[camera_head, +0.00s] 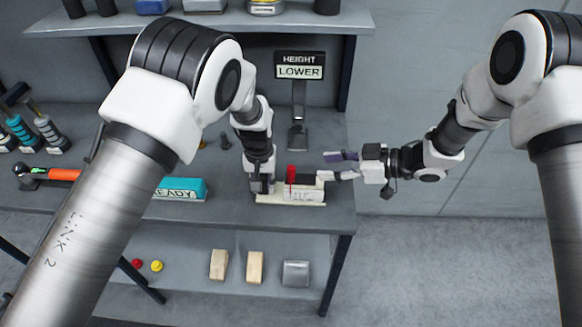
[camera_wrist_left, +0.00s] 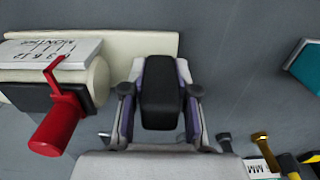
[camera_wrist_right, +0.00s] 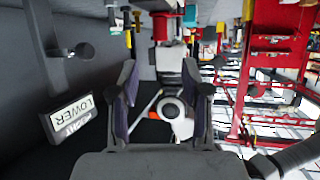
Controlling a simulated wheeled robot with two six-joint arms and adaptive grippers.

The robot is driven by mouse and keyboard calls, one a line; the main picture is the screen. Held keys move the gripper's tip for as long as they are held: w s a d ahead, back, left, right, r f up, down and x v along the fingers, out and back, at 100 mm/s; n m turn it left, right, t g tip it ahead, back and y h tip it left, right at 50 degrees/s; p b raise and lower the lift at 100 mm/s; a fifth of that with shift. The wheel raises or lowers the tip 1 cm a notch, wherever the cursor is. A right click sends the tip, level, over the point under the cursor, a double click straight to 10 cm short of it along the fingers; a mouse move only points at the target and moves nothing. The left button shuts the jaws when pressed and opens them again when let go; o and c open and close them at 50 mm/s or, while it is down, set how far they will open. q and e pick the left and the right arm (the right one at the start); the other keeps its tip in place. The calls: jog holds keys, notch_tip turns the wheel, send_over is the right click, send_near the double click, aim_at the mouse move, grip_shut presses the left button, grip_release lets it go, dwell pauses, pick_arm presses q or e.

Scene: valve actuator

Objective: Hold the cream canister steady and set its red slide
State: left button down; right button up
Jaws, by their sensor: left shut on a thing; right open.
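The cream canister (camera_head: 303,196) lies on its side on the workbench, near the right end; its scale plate also shows in the left wrist view (camera_wrist_left: 50,48). Its red slide (camera_wrist_left: 58,125) sticks out and stands up in the head view (camera_head: 291,174). My left gripper (camera_head: 260,185) is shut on a black block (camera_wrist_left: 159,95) at the left end of the cream canister assembly. My right gripper (camera_head: 342,165) is open and empty, just right of the canister and apart from the red slide. The slide's exact scale setting is too small to read.
A sign (camera_head: 299,66) reading HEIGHT LOWER stands behind the canister. A teal block (camera_head: 182,188) and an orange-handled hammer (camera_head: 62,174) lie to the left. An upper shelf (camera_head: 230,20) overhangs the back. Small blocks (camera_head: 255,267) rest on the lower shelf.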

aim_at(291, 167)
jog(key=x, duration=1)
jog(key=shift+a+f, duration=0.1)
jog(key=shift+a, duration=0.15)
grip_shut()
